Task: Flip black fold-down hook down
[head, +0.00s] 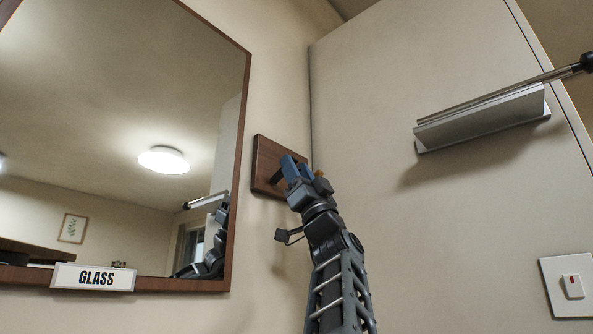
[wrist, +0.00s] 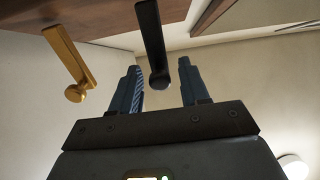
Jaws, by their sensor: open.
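The black fold-down hook (wrist: 153,45) is a dark bar with a round knob at its end. In the wrist view it reaches from the wooden board (wrist: 85,20) into the gap between my gripper's (wrist: 157,68) two blue-grey fingers. The fingers are apart, and I see no clear contact with the hook. In the head view my gripper (head: 291,164) is up at the wooden board (head: 263,163) on the wall. It hides much of the board, and a dark bar shows just left of the fingers.
A brass hook (wrist: 72,65) is beside the black one, left of my fingers in the wrist view. A framed mirror (head: 120,130) with a GLASS label (head: 93,278) hangs left of the board. A metal rail-like fixture (head: 480,120) and a switch (head: 571,286) are at right.

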